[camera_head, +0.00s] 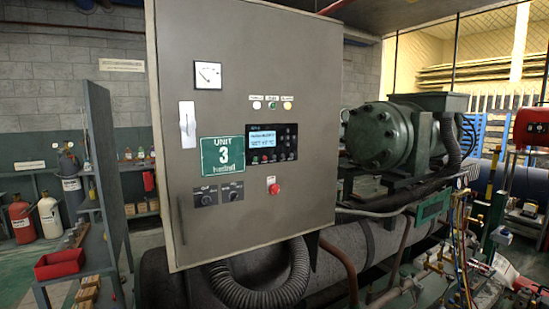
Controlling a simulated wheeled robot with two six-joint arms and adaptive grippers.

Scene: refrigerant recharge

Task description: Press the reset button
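A grey control cabinet (245,50) fills the middle of the head view, its door facing me. A red round button (273,188) sits low on the door, with a small label above it. A dark controller panel (285,156) with a lit blue display (262,140) sits above that, with several small buttons, some of them red. I cannot read which button is marked reset. Three small lamps (272,105), white, green and amber, sit above the controller. Two dark knobs (218,195) are at the lower left. Neither of my grippers is in view.
A green compressor (385,135) and pipes stand right of the cabinet. A gauge manifold with hoses (462,230) is at the lower right. A shelf with a red bin (59,264) and gas cylinders (50,215) are at the left. The space before the cabinet door looks clear.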

